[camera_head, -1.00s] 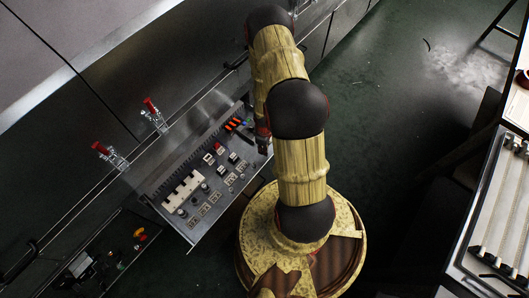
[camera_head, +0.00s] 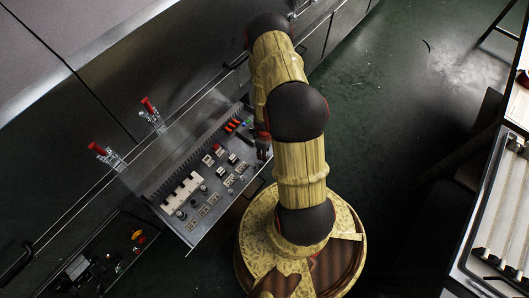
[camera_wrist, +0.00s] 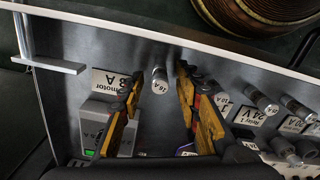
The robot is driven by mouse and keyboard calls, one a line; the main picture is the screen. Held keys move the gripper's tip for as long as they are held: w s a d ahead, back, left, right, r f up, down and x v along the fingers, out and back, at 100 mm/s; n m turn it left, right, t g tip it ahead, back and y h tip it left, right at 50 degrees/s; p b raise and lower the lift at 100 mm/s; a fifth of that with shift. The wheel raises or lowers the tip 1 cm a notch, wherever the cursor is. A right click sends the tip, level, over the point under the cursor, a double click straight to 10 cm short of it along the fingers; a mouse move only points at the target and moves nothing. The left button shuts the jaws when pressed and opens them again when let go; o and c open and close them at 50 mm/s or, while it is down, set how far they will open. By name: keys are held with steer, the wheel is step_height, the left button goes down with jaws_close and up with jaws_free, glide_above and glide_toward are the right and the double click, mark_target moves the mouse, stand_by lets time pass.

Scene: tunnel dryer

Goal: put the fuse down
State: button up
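In the wrist view, a small light cylindrical fuse (camera_wrist: 159,82) marked 16 A stands end-on toward the camera near the panel's far edge. My gripper (camera_wrist: 158,78) has its two orange-and-black fingers spread on either side of the fuse. A gap shows between the fuse and each finger. The fuse's lower end, and what it rests on, cannot be made out. In the head view my gripper (camera_head: 263,146) is low over the right end of the grey panel tray (camera_head: 187,240), largely behind my arm. The fuse cannot be told apart there.
More fuses (camera_wrist: 262,101) stand beside labels at the right. A grey block with a green light (camera_wrist: 104,124) and a motor 8 A label (camera_wrist: 110,80) lie left of the fingers. Red-handled clamps (camera_head: 149,106) stand behind the tray. Green floor (camera_head: 390,110) is open to the right.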

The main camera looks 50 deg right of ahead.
steer(key=w+a+r+m+t+h+p, duration=0.1)
steer(key=w+a+r+p, duration=0.15)
steer(key=r, duration=1.25)
steer(key=w+a+r+t+p, duration=0.1)
steer(key=w+a+r+p, duration=0.15)
steer(key=r, duration=1.25)
steer(key=w+a+r+m+h+p, duration=0.15)
steer(key=w+r, duration=0.25)
steer(key=r, duration=1.2)
steer(key=s+a+r+t+y, duration=0.1)
steer(key=s+a+r, duration=0.2)
steer(key=a+r, duration=0.3)
steer(key=s+a+r+t, duration=0.1)
steer(key=s+a+r, duration=0.25)
steer(key=r, duration=0.55)
steer(key=s+a+r+m+t+y, duration=0.1)
steer(key=s+a+r, duration=0.6)
steer(key=s, duration=0.3)
steer(key=shift+a+t+p, duration=0.3)
steer(key=shift+a+p, duration=0.1)
steer(key=shift+a, duration=0.25)
steer(key=shift+a+y, duration=0.1)
steer(key=shift+y, duration=0.15)
